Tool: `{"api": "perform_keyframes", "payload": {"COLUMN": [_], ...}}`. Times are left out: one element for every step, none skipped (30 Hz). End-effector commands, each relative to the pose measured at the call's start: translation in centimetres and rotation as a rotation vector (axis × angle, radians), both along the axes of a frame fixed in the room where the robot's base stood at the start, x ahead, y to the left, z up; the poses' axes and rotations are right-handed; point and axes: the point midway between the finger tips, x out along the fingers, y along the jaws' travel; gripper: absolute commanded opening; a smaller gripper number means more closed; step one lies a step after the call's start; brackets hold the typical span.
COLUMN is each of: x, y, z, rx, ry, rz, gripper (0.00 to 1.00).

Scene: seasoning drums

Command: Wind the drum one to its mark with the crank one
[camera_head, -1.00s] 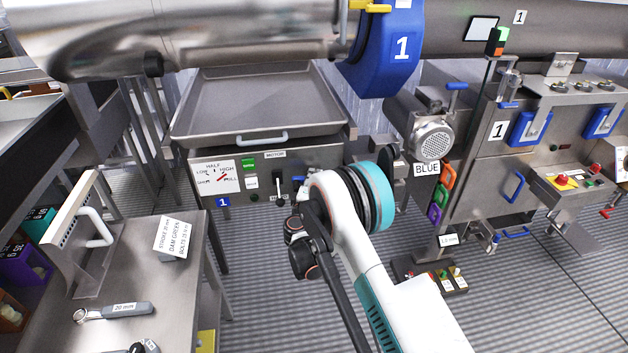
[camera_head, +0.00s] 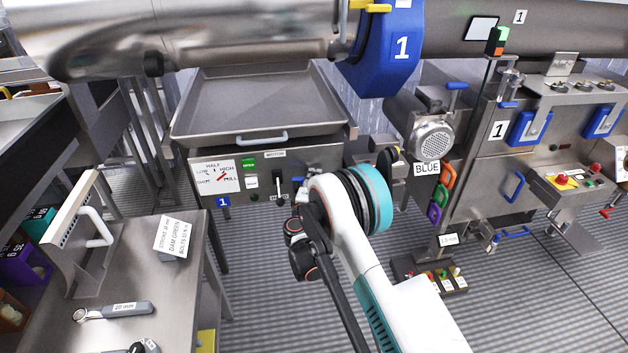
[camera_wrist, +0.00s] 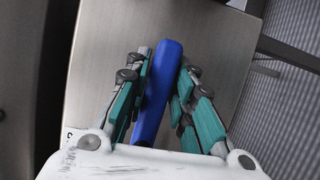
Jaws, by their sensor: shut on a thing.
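A large steel drum (camera_head: 220,35) lies across the top of the head view. A blue band marked 1 (camera_head: 390,50) is around it. In the wrist view, my gripper (camera_wrist: 163,85) is shut on a long blue bar (camera_wrist: 158,88), which looks like the handle of crank one. The bar lies between the teal finger pads, with a grey metal face behind it. The crank's far end and its joint with the machine are not visible. In the head view, my arm hides my gripper and the crank.
A steel tray (camera_head: 258,100) sits above a control panel (camera_head: 270,177) with a lever. A bench (camera_head: 130,260) at left carries a labelled box (camera_head: 174,237) and a wrench (camera_head: 112,311). A motor (camera_head: 432,135) and coloured hooks (camera_head: 441,190) stand right of my arm.

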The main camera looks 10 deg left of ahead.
Motion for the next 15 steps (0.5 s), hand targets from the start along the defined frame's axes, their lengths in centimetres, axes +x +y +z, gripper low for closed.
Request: {"api": "perform_keyframes", "payload": {"x": [-0.12,-0.12,-0.12,-0.12,-0.12,-0.12,-0.12,-0.12,-0.10,-0.09,-0.09,-0.08,-0.07,-0.06,-0.06], "y": [-0.02,-0.02,-0.02,-0.02,-0.02,-0.03,-0.02,-0.02,-0.02,-0.02,-0.01,-0.02,-0.02,-0.02,-0.02], "z": [-0.18,-0.18,-0.18,-0.18,-0.18,-0.19,-0.19,-0.18,-0.17,-0.15,-0.14,-0.12,-0.11,-0.10,-0.09], "rx": [0.002,0.002,0.002,0.002,0.002,0.002,0.002,0.002,0.002,0.002,0.002,0.002,0.002,0.002,0.001], "ry": [0.001,0.002,0.002,0.002,0.002,0.002,0.002,0.002,0.002,0.001,0.001,0.001,0.001,0.001,0.001], "rz": [-0.001,-0.001,-0.001,-0.001,-0.001,-0.001,-0.001,-0.001,0.000,0.000,0.000,0.000,0.000,0.000,0.000], "gripper": [0.00,0.00,0.00,0.00,0.00,0.25,0.32,0.39,0.40,0.40,0.40,0.40,0.40,0.40,0.40]}}
